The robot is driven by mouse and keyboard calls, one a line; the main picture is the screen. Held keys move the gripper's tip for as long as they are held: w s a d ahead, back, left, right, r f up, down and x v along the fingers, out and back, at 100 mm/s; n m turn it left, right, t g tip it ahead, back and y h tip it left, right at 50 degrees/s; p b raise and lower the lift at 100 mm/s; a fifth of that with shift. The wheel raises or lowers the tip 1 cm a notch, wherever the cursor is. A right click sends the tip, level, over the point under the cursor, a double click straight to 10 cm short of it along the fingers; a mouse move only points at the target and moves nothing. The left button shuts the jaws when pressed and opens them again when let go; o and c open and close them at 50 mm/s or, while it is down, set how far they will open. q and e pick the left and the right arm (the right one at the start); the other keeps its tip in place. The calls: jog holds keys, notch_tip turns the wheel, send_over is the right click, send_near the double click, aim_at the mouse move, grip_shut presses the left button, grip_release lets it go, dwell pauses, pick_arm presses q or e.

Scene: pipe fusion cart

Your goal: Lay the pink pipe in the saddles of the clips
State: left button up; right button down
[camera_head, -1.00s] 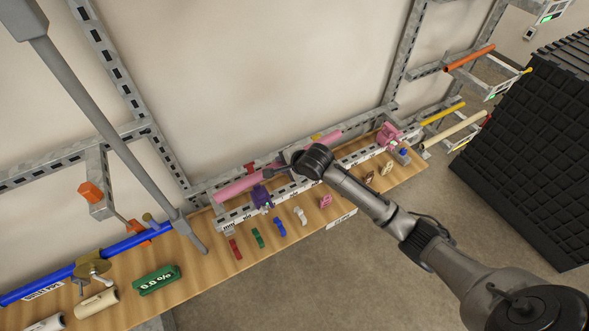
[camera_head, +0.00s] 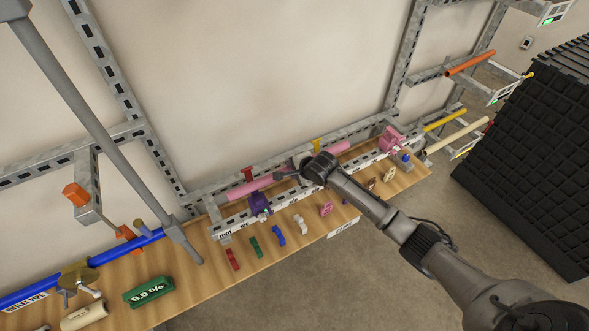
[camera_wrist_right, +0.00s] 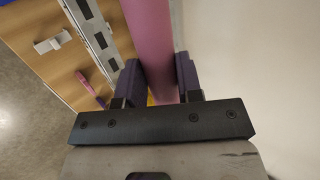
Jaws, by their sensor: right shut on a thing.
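The pink pipe (camera_head: 240,189) lies lengthwise along the grey rail frame at the back of the wooden shelf. My right gripper (camera_head: 302,168) is shut around its middle. In the right wrist view the pipe (camera_wrist_right: 150,35) runs between the two dark fingers of the gripper (camera_wrist_right: 157,88). A red clip (camera_head: 248,174) and a yellow clip (camera_head: 316,145) show along the pipe, their tops standing above it. I cannot tell whether the pipe rests in their saddles. My left gripper is not in view.
A purple clamp (camera_head: 260,204) and a pink clamp (camera_head: 391,140) sit on the front rail. Several small coloured pieces lie on the shelf (camera_head: 215,268) before it. A blue pipe (camera_head: 120,250) lies at the left. A black crate stack (camera_head: 530,150) stands at the right.

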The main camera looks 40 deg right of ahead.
jog(key=shift+f+b, duration=1.35)
jog(key=shift+b, duration=0.25)
jog(key=shift+f, duration=1.7)
jog(key=c, duration=0.9)
grip_release()
jog(key=shift+o, duration=1)
jog(key=shift+f, duration=0.1)
